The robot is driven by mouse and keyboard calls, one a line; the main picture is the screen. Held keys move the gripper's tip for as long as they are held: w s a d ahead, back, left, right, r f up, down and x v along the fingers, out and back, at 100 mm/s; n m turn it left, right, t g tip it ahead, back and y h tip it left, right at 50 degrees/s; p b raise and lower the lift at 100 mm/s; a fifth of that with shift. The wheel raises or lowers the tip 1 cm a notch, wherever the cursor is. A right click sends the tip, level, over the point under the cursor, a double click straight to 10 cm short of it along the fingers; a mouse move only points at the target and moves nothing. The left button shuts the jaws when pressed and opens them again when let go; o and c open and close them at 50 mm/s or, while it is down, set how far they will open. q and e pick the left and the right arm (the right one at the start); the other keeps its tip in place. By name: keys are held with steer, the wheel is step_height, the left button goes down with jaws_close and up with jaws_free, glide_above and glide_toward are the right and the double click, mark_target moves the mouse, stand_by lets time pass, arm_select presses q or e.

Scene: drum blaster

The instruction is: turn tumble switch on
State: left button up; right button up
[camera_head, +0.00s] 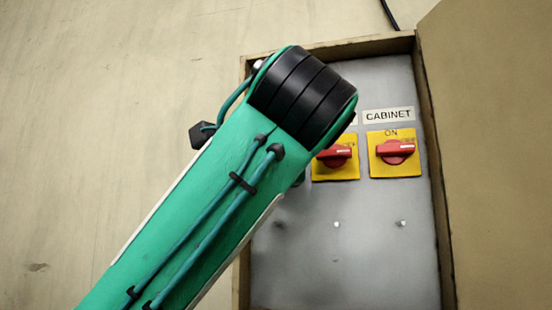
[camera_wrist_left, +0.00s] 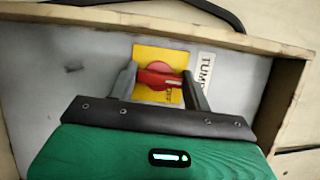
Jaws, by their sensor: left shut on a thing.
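In the left wrist view, my left gripper (camera_wrist_left: 160,88) is shut on the red knob (camera_wrist_left: 150,77) of the tumble switch, one finger on each side. The knob sits on a yellow plate (camera_wrist_left: 148,53) beside a white label (camera_wrist_left: 204,75) whose visible letters begin "TUM". The knob lies lengthwise toward the label, and its white mark is at the label end. In the head view, my green left arm covers the left part of the panel, hiding this switch and the gripper. My right gripper is not in view.
In the head view, a red switch (camera_head: 336,155) and the cabinet switch (camera_head: 397,153) sit right of my arm on the grey panel (camera_head: 350,265). A wooden frame (camera_head: 427,130) rims the panel. An open door (camera_head: 500,150) stands at the right.

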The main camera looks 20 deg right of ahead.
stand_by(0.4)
arm_select(q)
steer(key=o, duration=0.7)
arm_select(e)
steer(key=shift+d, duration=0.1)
arm_select(q)
steer(key=shift+w+f, duration=0.1)
steer(key=shift+w, duration=0.05)
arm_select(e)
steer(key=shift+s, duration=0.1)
